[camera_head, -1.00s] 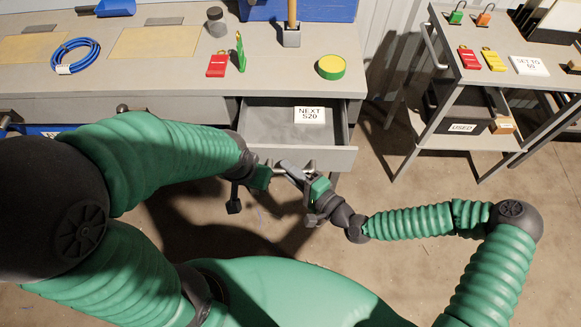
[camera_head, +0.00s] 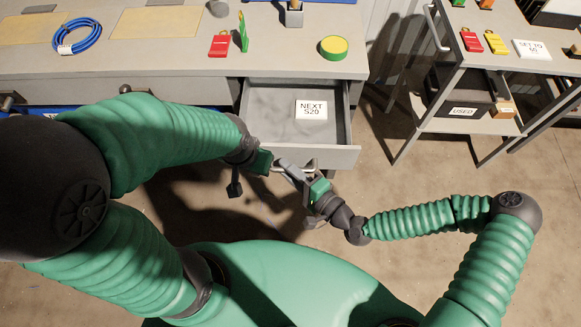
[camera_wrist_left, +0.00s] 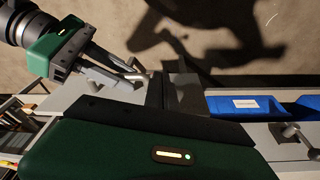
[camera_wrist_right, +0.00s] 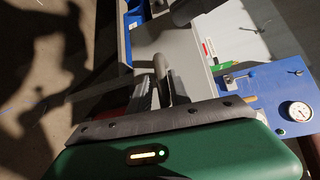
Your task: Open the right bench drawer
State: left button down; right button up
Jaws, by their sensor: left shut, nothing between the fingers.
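The right bench drawer (camera_head: 347,158) is pulled well out from under the bench. A white card reading "NEXT S20" (camera_head: 311,109) lies inside on its otherwise bare floor. My right gripper (camera_head: 292,170) is at the drawer's front, shut on the bar handle (camera_head: 311,165). The handle also shows in the left wrist view (camera_wrist_left: 133,68), partly hidden by the fingers. My left gripper (camera_head: 264,163) is shut and empty, close to the drawer front's left end and just left of my right gripper. I cannot tell whether it touches the drawer.
The bench top (camera_head: 175,58) holds a blue cable coil (camera_head: 80,37), a red tag (camera_head: 219,45) and a green-yellow round tin (camera_head: 333,46). A grey cart (camera_head: 453,77) stands to the right. The floor between is clear.

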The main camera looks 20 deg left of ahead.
jog(key=shift+w+r, duration=0.1)
jog(key=shift+w, duration=0.05)
jog(key=shift+d, duration=0.35)
jog(key=p+v, duration=0.1)
jog(key=v, duration=1.5)
jog(key=shift+s+p, duration=0.25)
jog(key=shift+p, duration=0.15)
